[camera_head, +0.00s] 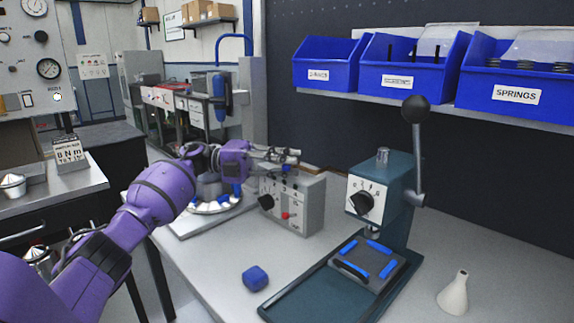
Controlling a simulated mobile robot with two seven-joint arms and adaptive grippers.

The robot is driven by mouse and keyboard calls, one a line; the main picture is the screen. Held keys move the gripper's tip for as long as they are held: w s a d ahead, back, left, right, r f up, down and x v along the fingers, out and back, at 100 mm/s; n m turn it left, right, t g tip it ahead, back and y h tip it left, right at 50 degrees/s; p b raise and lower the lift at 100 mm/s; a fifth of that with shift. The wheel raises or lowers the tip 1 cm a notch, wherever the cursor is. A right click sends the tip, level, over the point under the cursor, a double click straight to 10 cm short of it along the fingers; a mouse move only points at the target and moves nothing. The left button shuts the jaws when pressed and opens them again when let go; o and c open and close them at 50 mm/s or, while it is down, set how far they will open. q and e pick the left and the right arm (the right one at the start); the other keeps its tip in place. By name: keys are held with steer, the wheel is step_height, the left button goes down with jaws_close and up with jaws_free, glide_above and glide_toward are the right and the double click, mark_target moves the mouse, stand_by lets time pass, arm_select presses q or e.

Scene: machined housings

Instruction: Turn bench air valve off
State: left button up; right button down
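A grey control box (300,200) stands on the bench, with a black knob (266,202) at the left of its front and a small red button. Its markings are too small to read, so I cannot tell whether the knob is the bench air valve. My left gripper (290,158) is above the top of the box, pointing right, higher than the knob. It appears empty, and its finger gap is too small to judge. My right gripper is out of view.
A green press (392,205) with a long lever and a black dial stands right of the box. A blue block (255,278) and a pale cone-shaped bottle (453,295) are on the bench. Blue bins (330,75) line a shelf above.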

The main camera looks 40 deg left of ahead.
arm_select(q)
steer(key=v, duration=1.2)
steer(key=shift+c, duration=0.2)
